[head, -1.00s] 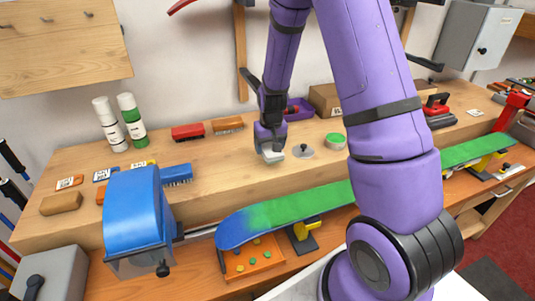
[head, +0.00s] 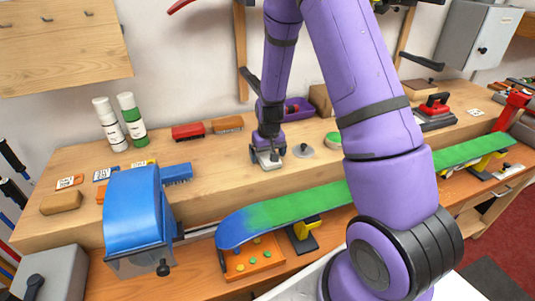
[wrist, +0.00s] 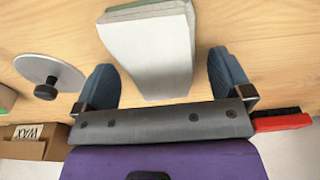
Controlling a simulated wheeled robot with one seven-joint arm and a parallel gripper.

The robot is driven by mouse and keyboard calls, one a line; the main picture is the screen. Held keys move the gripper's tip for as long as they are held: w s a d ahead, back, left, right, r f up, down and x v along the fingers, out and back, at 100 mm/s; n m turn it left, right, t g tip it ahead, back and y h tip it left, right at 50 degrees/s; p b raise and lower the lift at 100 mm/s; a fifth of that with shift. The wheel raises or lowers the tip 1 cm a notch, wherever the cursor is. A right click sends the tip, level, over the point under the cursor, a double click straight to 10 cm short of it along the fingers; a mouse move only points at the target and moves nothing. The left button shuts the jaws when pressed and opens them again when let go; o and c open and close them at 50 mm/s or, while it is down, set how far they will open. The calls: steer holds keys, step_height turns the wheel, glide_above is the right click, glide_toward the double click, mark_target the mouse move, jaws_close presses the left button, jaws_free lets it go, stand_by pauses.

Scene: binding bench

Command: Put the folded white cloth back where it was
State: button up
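The folded white cloth (wrist: 150,55) shows in the wrist view as a pale block with a greenish far edge, on the wooden bench top. My gripper (wrist: 164,80) is open, with one dark finger on each side of the cloth and visible gaps between fingers and cloth. In the head view my gripper (head: 267,157) is low at the bench's front half, and the cloth is mostly hidden by it. Whether the cloth lies fully flat on the bench I cannot tell.
A grey disc with a black knob (head: 303,151) sits close to the right of my gripper. A WAX box (wrist: 30,142) shows in the wrist view.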

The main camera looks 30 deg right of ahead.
steer(key=shift+r, duration=0.1)
steer(key=s+a+r+t, duration=0.15)
steer(key=s+r, duration=0.25)
steer(key=r, duration=0.6)
steer(key=s+a+r+n, duration=0.15)
steer(key=s+r, duration=0.35)
steer(key=r, duration=0.5)
steer(key=s+a+r+m+t, duration=0.15)
steer(key=s+r, duration=0.25)
steer(key=r, duration=0.6)
steer(key=s+a+r+n, duration=0.1)
steer(key=s+r, duration=0.2)
steer(key=s, duration=0.5)
steer(key=s+a+r+n, duration=0.1)
steer(key=s+a+r, duration=0.1)
steer(key=s, duration=0.6)
steer(key=shift+s+a+r+t, duration=0.15)
steer(key=shift+r+t, duration=0.25)
steer(key=shift+r, duration=0.2)
